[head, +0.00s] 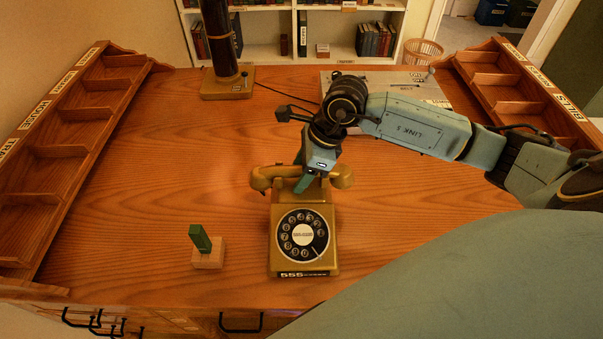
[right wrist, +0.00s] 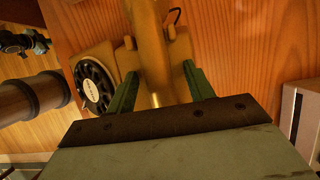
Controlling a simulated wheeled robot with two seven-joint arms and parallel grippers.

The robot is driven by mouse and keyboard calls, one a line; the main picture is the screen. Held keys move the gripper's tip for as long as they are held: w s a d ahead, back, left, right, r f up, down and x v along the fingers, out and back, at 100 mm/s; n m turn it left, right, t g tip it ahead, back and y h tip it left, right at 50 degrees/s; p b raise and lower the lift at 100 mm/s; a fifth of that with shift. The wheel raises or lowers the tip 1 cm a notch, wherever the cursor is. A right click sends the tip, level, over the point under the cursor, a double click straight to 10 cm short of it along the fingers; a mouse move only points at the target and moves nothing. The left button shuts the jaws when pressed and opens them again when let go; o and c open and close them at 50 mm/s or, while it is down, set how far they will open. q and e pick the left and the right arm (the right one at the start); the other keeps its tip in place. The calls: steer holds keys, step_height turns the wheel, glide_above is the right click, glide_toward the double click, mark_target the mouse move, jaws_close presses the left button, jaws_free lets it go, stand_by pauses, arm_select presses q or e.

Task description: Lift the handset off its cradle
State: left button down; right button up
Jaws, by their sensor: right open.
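A mustard-gold rotary telephone (head: 305,262) with a black dial stands at the front middle of the desk. Its handset (head: 262,178) lies across the cradle at the phone's back; it also shows in the right wrist view (right wrist: 150,50). My right gripper (head: 304,180) is over the middle of the handset, pointing down. In the right wrist view its open green fingers (right wrist: 160,88) stand on either side of the handset's grip. I cannot tell whether they touch it. The gripper hides the middle of the handset and part of the cradle. My left gripper is not in view.
A green piece in a wooden block (head: 208,258) stands left of the phone. A dark column on a wooden base (head: 228,90) is at the back left. Labelled racks (head: 85,85) (head: 505,75) line both sides. A grey panel (head: 400,83) lies behind my right arm. The left-middle desk is clear.

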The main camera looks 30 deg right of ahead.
jaws_close()
stand_by(0.3)
